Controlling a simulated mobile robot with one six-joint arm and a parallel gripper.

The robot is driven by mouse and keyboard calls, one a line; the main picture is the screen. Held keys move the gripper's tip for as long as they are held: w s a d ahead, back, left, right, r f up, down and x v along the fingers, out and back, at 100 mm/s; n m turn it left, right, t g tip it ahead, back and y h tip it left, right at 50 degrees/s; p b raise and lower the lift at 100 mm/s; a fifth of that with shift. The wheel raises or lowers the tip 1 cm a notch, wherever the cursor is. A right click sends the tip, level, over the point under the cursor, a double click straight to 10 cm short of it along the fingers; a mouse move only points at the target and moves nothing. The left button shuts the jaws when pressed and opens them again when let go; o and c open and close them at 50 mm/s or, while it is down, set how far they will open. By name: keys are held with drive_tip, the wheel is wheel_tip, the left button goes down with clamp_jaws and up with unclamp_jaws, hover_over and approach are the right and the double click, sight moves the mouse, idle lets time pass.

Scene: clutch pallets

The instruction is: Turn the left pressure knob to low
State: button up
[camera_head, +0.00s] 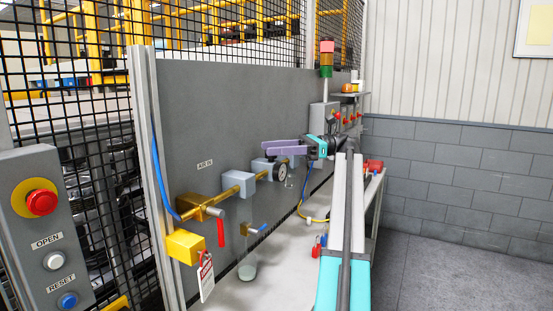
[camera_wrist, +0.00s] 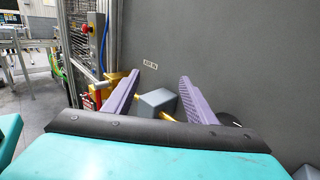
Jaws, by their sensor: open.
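I cannot make out a part that is clearly the left pressure knob. A brass pipe line (camera_head: 222,196) with several grey blocks runs along the grey panel, and a round dial gauge (camera_head: 279,173) sits on it. The left grey block (camera_head: 238,184) also shows in the wrist view (camera_wrist: 156,104), beyond and between my fingers. My gripper (camera_head: 266,147) has purple fingers and is open and empty, in front of the panel near the gauge. In the wrist view my gripper (camera_wrist: 160,77) points along the panel, and its right finger partly hides the gauge.
A red-handled valve (camera_head: 220,228) and a yellow lockout box (camera_head: 185,246) with a tag hang at the pipe's left end. A control box (camera_head: 42,228) with a red stop button stands at far left. The bench (camera_head: 275,262) lies below. Floor at right is clear.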

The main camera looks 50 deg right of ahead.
drive_tip(key=shift+s+a+r+b, duration=0.1)
drive_tip(key=shift+s+a+b, duration=0.75)
drive_tip(key=shift+b, duration=0.65)
drive_tip(key=shift+s+a+r+b, duration=0.1)
drive_tip(key=shift+s+a+b, duration=0.65)
drive_tip(key=shift+b, duration=0.7)
drive_tip(key=shift+s+d, duration=0.1)
drive_tip(key=shift+s, duration=0.1)
